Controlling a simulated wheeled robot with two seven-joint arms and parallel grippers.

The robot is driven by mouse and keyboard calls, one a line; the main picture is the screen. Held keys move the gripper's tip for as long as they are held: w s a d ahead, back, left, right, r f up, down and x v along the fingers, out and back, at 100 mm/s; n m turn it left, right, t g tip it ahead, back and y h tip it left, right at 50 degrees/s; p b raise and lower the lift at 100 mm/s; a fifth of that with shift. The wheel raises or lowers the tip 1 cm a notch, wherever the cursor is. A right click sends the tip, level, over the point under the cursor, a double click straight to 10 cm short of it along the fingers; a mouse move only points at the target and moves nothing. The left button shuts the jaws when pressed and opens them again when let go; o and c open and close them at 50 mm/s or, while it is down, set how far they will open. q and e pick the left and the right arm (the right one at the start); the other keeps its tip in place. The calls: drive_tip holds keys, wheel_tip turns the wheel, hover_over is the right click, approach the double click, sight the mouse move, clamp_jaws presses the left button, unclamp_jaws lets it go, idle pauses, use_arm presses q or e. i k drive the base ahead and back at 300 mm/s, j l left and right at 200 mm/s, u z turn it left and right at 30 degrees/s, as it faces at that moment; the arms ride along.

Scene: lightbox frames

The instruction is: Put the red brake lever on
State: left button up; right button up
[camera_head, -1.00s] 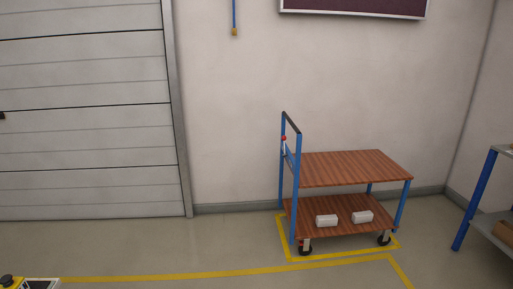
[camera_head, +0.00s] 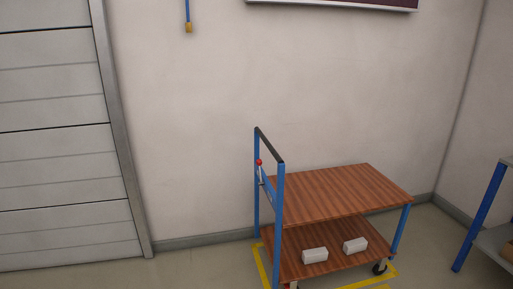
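The red brake lever shows as a small red knob (camera_head: 259,162) on a short pale stem, on the blue handle frame at the left end of a cart (camera_head: 345,192). The lever stands roughly upright beside the frame's cross bar; its exact setting is too small to tell. The cart has two brown wooden decks, blue posts and a black push bar (camera_head: 270,144). Neither of my grippers is in view.
Two white boxes, one at the left (camera_head: 315,255) and one at the right (camera_head: 355,245), lie on the lower deck. Yellow floor tape (camera_head: 262,268) surrounds the cart. A blue-legged shelf (camera_head: 479,217) stands at the right. A grey shutter door (camera_head: 60,150) is at the left.

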sight(259, 162)
drive_tip(key=i+j+z, duration=0.1)
drive_tip(key=i, duration=0.2)
drive_tip(key=i+l+u, duration=0.15)
drive_tip(key=i+l, duration=0.15)
drive_tip(key=i+l+u, duration=0.15)
drive_tip(key=l, duration=0.25)
drive_tip(key=i+l+u, duration=0.1)
drive_tip(key=i+l, duration=0.25)
drive_tip(key=i+l+u, duration=0.15)
drive_tip(key=l, duration=0.35)
drive_tip(key=i+l+u, duration=0.15)
drive_tip(key=l, duration=0.3)
drive_tip(key=i+l+u, duration=0.15)
drive_tip(key=i+l, duration=0.15)
drive_tip(key=l, duration=0.2)
drive_tip(key=i+l+u, duration=0.1)
drive_tip(key=l, duration=0.35)
drive_tip(key=i+l+u, duration=0.15)
drive_tip(key=l, duration=0.35)
